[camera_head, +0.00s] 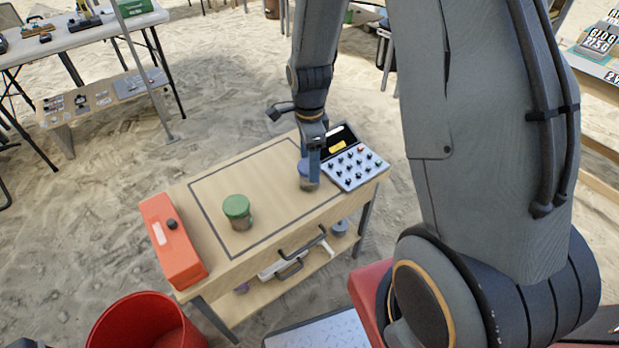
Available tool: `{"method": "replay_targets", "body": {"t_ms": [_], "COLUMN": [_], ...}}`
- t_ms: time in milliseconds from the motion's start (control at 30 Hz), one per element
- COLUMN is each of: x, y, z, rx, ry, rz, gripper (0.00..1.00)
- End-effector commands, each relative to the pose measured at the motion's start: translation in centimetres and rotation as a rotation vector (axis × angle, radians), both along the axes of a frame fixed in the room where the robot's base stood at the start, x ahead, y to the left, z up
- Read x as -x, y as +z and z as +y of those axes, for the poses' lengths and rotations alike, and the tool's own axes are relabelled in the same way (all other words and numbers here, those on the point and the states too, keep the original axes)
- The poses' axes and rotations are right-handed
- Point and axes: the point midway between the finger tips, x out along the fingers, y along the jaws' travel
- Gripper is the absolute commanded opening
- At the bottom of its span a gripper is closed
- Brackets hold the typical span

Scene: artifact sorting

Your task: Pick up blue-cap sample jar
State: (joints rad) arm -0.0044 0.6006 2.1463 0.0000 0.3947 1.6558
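The blue-cap sample jar (307,184) stands on the wooden table (208,252), near the right end of a dark-outlined area. My gripper (314,163) points down at the jar from above and hides part of its cap. The fingers overlap the jar in this view. I cannot tell whether they are closed on it or how wide apart they are.
A green-cap jar (238,211) stands left of it on the table. An open case (354,166) with small dark pieces lies just right of my gripper. A red-orange box (172,240) lies at the left end. A red bucket (146,324) stands in front.

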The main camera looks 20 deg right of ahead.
Motion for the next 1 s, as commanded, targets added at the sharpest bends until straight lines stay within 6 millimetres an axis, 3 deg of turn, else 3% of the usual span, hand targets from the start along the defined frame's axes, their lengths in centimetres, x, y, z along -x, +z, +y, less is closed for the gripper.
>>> {"method": "replay_targets", "body": {"t_ms": [400,733,967,1000], "x": [0.1,0.0,0.1,0.1], "y": [-4.9,-5.5,-5.5,-5.5], "z": [0.0,0.0,0.0,0.0], "rx": [0.0,0.0,0.0,0.0], "ry": [0.001,0.002,0.002,0.002], "rz": [0.002,0.0,0.0,0.0], "gripper": [0.64,0.64,0.25,0.24]}}
